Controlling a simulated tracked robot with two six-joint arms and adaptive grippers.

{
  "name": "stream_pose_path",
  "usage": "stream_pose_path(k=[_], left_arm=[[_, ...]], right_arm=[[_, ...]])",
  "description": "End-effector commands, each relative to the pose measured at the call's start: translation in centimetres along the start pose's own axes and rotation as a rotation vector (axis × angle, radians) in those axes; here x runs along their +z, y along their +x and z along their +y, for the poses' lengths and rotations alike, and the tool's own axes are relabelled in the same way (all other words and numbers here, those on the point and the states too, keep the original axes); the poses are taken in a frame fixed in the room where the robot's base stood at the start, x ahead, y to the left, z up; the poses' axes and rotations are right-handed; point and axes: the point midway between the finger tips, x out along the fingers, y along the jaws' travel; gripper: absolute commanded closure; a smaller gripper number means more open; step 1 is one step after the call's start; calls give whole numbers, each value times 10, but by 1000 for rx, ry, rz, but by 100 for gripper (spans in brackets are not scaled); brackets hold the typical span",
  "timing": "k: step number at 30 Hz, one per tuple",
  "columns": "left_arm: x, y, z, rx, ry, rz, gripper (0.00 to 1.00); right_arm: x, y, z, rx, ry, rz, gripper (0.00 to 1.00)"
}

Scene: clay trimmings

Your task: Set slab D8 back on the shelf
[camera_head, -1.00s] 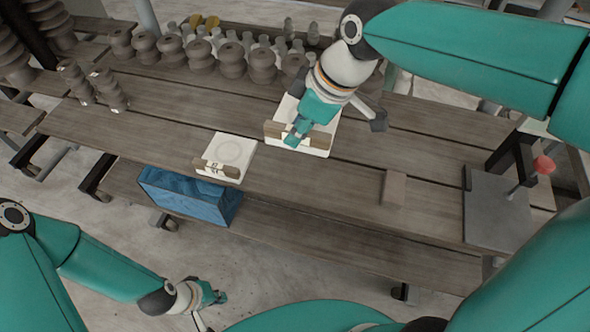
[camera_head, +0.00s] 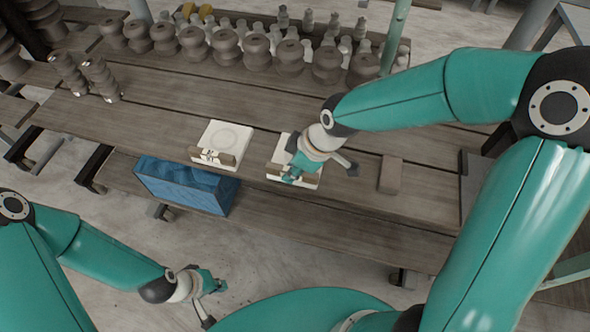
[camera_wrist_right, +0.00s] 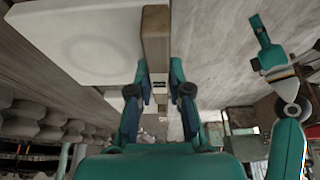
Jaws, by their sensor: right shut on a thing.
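A white slab (camera_head: 277,158) with a wooden strip along its front edge is at the bench's front edge. My right gripper (camera_head: 292,176) is shut on its wooden strip (camera_wrist_right: 155,45); in the right wrist view the fingers (camera_wrist_right: 156,95) lie on both sides of the strip, and the white slab face (camera_wrist_right: 95,50) shows a faint round hollow. I cannot tell whether the slab touches the boards. A second similar slab (camera_head: 226,136) lies just to its left. I cannot read which is D8. My left gripper (camera_head: 214,300) is open and empty, low at the front.
A blue wrapped block (camera_head: 185,186) sits on the lower board in front. A small brown block (camera_head: 391,174) lies to the right of the held slab. Rows of turned clay pieces (camera_head: 260,47) stand along the back. The bench between is clear.

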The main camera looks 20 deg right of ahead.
Motion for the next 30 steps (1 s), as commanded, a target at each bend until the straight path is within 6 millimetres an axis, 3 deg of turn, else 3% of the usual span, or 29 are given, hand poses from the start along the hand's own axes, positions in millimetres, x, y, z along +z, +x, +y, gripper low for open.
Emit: stream_pose_path(k=[3,12,13,17,30], left_arm=[[0,0,0,0,0,0,100],[0,1,0,0,0,0,100],[0,2,-1,0,0,0,100],[0,1,0,0,0,0,100],[0,0,0,0,0,0,100]], right_arm=[[4,9,0,0,0,0,100],[4,11,0,2,0,2,100],[5,11,0,1,0,1,80],[5,10,0,1,1,1,58],[4,4,1,3,2,2,57]])
